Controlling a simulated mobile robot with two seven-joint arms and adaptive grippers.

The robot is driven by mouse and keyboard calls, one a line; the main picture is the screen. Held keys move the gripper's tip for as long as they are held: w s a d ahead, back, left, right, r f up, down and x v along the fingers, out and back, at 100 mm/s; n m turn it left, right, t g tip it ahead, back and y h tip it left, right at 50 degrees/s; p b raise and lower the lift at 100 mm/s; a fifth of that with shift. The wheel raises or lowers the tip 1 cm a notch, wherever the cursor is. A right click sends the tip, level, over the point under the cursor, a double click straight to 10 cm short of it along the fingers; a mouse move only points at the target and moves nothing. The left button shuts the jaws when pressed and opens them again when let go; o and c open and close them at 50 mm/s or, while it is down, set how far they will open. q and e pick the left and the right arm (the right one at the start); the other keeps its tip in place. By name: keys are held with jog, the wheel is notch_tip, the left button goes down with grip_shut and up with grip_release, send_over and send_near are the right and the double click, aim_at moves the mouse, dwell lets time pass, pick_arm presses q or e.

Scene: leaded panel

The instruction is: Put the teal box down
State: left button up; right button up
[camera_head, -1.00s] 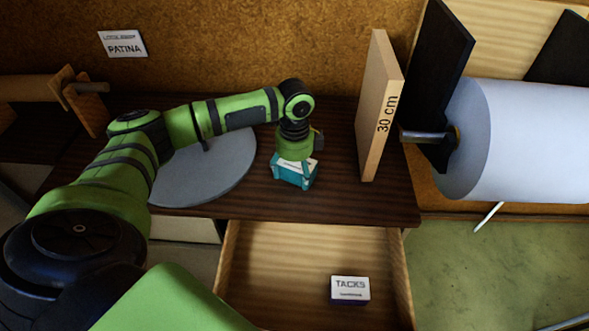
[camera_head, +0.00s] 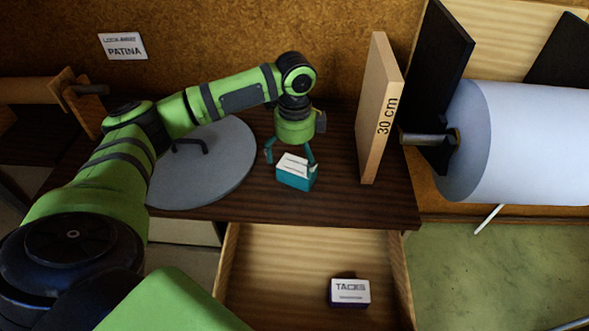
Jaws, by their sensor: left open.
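The teal box (camera_head: 295,178), with a white top, rests on the dark wooden shelf top (camera_head: 350,208), left of the upright board. My left gripper (camera_head: 289,155) is above and just behind the box, with its teal fingers spread apart and nothing between them. The right finger ends close to the box's back edge; I cannot tell whether it touches. My right gripper is not in view.
A grey round disc with a handle (camera_head: 215,175) lies left of the box. A board marked 30 cm (camera_head: 376,110) stands to the right. Below, an open drawer (camera_head: 270,265) holds a tacks box (camera_head: 349,291). A big white roll (camera_head: 530,140) is at right.

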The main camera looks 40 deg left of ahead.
aim_at(294, 168)
pick_arm(q)
notch_tip(294, 168, up, 6)
dwell(0.7)
